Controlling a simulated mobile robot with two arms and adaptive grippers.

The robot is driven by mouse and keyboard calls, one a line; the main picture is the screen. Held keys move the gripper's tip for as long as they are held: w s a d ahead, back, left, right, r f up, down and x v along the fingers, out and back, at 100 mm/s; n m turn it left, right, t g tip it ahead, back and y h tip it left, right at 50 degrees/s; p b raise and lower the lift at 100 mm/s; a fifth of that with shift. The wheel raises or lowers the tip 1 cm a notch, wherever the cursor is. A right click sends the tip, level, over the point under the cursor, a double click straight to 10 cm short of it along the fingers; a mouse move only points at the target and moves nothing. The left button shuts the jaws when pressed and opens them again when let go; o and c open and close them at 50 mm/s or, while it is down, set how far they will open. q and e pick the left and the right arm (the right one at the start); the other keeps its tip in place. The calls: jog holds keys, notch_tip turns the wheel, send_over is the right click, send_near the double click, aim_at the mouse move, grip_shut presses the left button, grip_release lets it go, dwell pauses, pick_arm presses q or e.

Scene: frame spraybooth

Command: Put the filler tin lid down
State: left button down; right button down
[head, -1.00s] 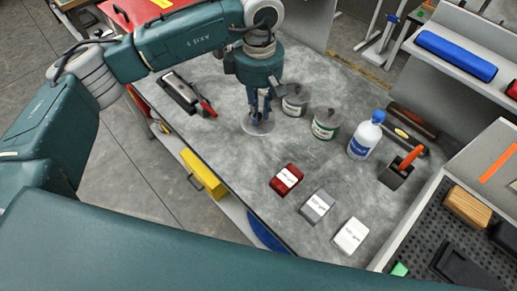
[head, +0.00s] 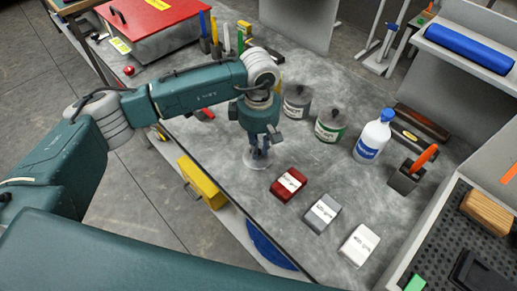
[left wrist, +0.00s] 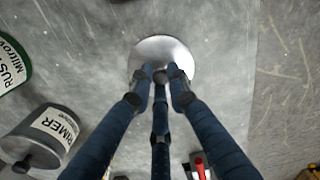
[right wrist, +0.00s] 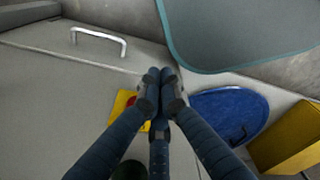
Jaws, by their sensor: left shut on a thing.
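The filler tin lid is a pale round metal disc (head: 250,162) with a small dark knob. It is low over the grey workbench (head: 225,150), left of the red block. My left gripper (head: 259,155) points down and is shut on its knob. The left wrist view shows the lid (left wrist: 165,48) below the fingertips (left wrist: 160,76). I cannot tell whether its rim touches the bench. My right gripper (right wrist: 160,78) looks shut and empty in the right wrist view; it is not in the head view.
A primer tin (head: 297,105), green-labelled tin (head: 330,128) and white bottle (head: 373,137) stand behind. Red (head: 289,184), grey (head: 321,213) and white (head: 359,244) blocks line the front right. Bare bench lies around the lid.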

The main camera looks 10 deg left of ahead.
aim_at(259, 151)
pick_arm(q)
jog(key=shift+r, duration=0.1)
jog(key=shift+f, duration=0.2)
jog(key=c, duration=1.7)
grip_release()
jog(key=shift+o, duration=0.2)
jog(key=shift+r, duration=0.15)
jog(key=shift+r, duration=0.55)
notch_tip(259, 151, up, 11)
jog(key=b, duration=0.3)
